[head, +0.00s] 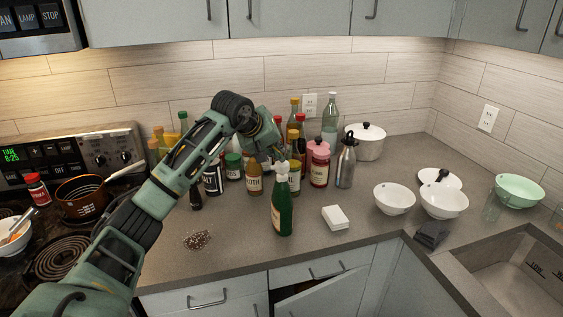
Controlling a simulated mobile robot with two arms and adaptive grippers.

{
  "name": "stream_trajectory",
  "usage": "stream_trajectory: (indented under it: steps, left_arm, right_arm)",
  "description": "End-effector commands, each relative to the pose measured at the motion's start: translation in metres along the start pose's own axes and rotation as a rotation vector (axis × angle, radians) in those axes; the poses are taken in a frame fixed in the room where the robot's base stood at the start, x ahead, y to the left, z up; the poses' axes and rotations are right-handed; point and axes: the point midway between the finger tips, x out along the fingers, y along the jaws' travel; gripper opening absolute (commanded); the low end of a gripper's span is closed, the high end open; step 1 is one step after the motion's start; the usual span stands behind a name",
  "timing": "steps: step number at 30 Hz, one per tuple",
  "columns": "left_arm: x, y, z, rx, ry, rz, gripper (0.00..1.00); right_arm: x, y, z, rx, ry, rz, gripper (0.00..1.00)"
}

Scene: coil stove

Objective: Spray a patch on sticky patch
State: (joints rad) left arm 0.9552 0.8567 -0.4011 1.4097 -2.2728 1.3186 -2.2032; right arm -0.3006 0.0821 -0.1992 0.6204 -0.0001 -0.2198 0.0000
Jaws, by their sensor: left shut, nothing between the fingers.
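A sticky patch (198,240) of dark specks lies on the grey counter near its front edge. A green bottle (283,208) with a pale top, likely the spray bottle, stands upright on the counter to the right of the patch. My left arm reaches in from the left, and its gripper (279,153) points down just above and behind the top of the green bottle. The gripper is shut and empty; I cannot tell whether it touches the bottle top. My right gripper is not in view.
Several bottles and jars (254,178) crowd behind the green bottle. A white block (335,218), bowls (394,198) and a sink (515,265) are to the right. The coil stove (58,258) with a pot (82,197) is at left. The counter around the patch is clear.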

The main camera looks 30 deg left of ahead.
Motion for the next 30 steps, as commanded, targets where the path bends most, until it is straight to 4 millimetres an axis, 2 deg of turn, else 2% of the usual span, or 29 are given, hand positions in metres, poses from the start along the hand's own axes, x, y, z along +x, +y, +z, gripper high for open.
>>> stream_trajectory:
  steps: [8,30]
  left_arm:
    - [0.007,-0.0053,0.0054,0.0,-0.002,-0.003,0.0]
    - [0.0016,0.0003,0.0017,0.0,-0.003,-0.002,0.0]
  right_arm:
    - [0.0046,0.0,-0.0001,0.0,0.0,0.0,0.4]
    - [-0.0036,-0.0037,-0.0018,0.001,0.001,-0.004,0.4]
